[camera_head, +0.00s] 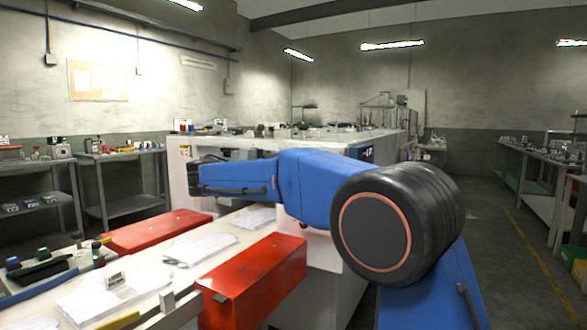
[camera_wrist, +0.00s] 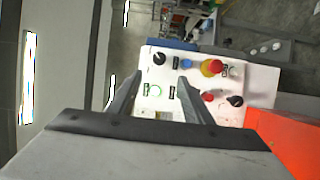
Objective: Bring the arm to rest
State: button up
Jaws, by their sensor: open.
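My gripper (camera_wrist: 158,88) shows in the wrist view with its two dark fingers apart. Nothing is seen between them. Beyond the fingers is a white control panel (camera_wrist: 262,85) with dark knobs, coloured buttons and a red-and-yellow mushroom button (camera_wrist: 211,68). The panel appears turned sideways, and I cannot tell its distance from the fingertips. In the head view my blue arm is raised and reaches left above the bench, in front of a large white machine (camera_head: 345,170). The gripper's fingers cannot be made out there.
Two red boxes (camera_head: 255,280) and white gloves or sheets (camera_head: 200,249) lie on the pale bench under my arm. Small tools crowd its left end. Grey shelves (camera_head: 125,180) stand at the left wall, worktables (camera_head: 530,180) at the right. The floor aisle (camera_head: 490,240) is clear.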

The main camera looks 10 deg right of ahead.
jog(key=s+d+f+g+y, duration=0.2)
jog(key=s+d+f, duration=0.2)
jog(key=s+d, duration=0.25)
jog(key=s+d+f+m+g+y, duration=0.1)
jog(key=s+d+f+y, duration=0.1)
jog(key=s+d+f, duration=0.35)
jog(key=s+d+f+g+y, duration=0.2)
jog(key=s+d+f+y, duration=0.1)
jog(key=s+d, duration=0.55)
jog(key=s+f+m+y, duration=0.2)
jog(key=s+f+y, duration=0.2)
jog(key=s+f, duration=0.6)
jog(key=s+f+m+y, duration=0.3)
jog(key=s+f, duration=0.8)
jog(key=s, duration=0.6)
jog(key=shift+d+f+t+y, duration=0.2)
jog(key=shift+d+t+y, duration=0.15)
jog(key=shift+y, duration=0.35)
